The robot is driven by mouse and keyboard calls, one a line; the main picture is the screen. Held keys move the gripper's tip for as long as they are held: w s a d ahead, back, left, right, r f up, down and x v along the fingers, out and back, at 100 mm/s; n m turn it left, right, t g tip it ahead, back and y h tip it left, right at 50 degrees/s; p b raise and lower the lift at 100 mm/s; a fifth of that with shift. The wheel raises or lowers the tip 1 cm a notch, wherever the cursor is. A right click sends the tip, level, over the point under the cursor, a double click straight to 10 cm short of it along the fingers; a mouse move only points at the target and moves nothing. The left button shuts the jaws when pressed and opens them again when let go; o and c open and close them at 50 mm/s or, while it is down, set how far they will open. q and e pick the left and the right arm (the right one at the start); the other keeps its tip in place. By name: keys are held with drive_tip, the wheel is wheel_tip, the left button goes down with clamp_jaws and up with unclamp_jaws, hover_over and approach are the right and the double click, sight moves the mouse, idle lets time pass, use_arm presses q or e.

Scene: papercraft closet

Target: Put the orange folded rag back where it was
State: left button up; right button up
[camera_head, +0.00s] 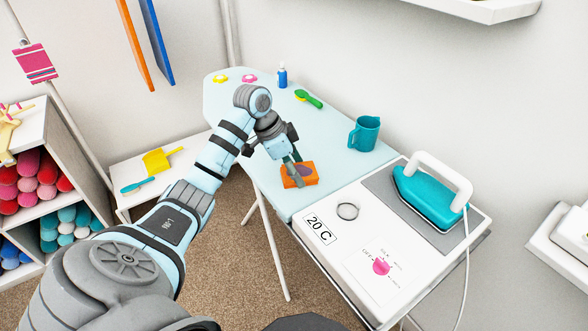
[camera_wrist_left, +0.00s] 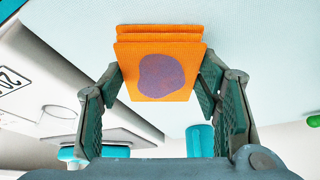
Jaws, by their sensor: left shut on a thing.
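The orange folded rag (camera_head: 311,178) has a purple patch on its face and is at the near edge of the pale blue ironing board (camera_head: 336,184) in the head view. My left gripper (camera_head: 297,178) is at the rag, its fingers reaching down to it. In the left wrist view the rag (camera_wrist_left: 160,72) sits between the two fingers of my left gripper (camera_wrist_left: 160,88), which are shut on it. I cannot tell whether the rag touches the board. My right gripper is in neither view.
A teal iron (camera_head: 428,198), a white panel marked 20 C (camera_head: 340,262) and a ring stand right of the rag. A teal jug (camera_head: 364,134), a green brush (camera_head: 309,99) and a blue bottle (camera_head: 282,76) stand farther back. A low white table (camera_head: 135,172) is at left.

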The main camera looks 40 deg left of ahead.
use_arm(q)
drive_tip(key=o, duration=1.2)
drive_tip(key=shift+o, duration=0.2)
drive_tip(key=p+v, duration=0.2)
drive_tip(key=v, duration=1)
